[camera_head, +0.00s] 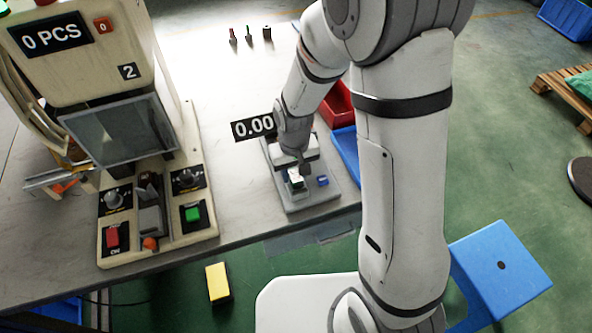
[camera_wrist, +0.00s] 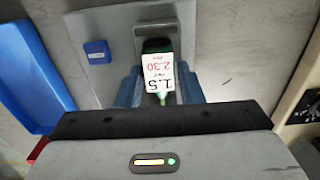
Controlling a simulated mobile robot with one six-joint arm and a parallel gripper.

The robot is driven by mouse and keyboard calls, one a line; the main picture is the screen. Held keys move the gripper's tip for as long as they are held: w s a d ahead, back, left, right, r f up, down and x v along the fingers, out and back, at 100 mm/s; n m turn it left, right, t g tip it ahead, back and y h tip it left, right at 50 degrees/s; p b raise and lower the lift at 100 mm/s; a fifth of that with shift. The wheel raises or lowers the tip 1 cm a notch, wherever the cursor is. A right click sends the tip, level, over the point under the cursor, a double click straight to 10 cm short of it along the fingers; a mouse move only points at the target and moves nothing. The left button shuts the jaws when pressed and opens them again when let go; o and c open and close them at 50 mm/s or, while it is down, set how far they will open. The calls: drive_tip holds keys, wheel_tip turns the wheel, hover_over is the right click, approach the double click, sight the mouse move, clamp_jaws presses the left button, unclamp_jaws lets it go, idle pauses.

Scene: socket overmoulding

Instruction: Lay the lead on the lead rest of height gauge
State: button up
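The height gauge has a grey base (camera_head: 318,202) on the table and a black display (camera_head: 253,127) reading 0.00. My gripper (camera_head: 300,172) is low over this base; its fingertips are hard to make out there. In the wrist view, the blue fingers of my gripper (camera_wrist: 161,92) stand on either side of a small piece with a white label (camera_wrist: 158,75) reading 1.5 and 2.30. A dark green part (camera_wrist: 156,46) adjoins the label, and a pale green tip shows below it. I cannot tell whether these belong to the lead or whether the fingers touch them. The lead rest cannot be clearly identified.
A blue button (camera_wrist: 97,51) sits on the gauge base. A red bin (camera_head: 338,104) and a blue bin (camera_head: 346,150) lie behind my arm. A machine with a 0 PCS sign (camera_head: 50,37) stands left. Several small pieces (camera_head: 249,34) stand at the table's back.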

drive_tip(key=shift+o, duration=1.4)
drive_tip(key=shift+r, duration=0.1)
wheel_tip(320, 180, up, 12)
drive_tip(key=s+d+r+m+t, duration=0.2)
drive_tip(key=s+d+r, duration=0.6)
drive_tip(key=s+d, duration=0.4)
drive_tip(key=shift+d+r+m+t+p, duration=0.3)
drive_tip(key=shift+d+m+p, duration=0.05)
drive_tip(key=shift+m, duration=0.25)
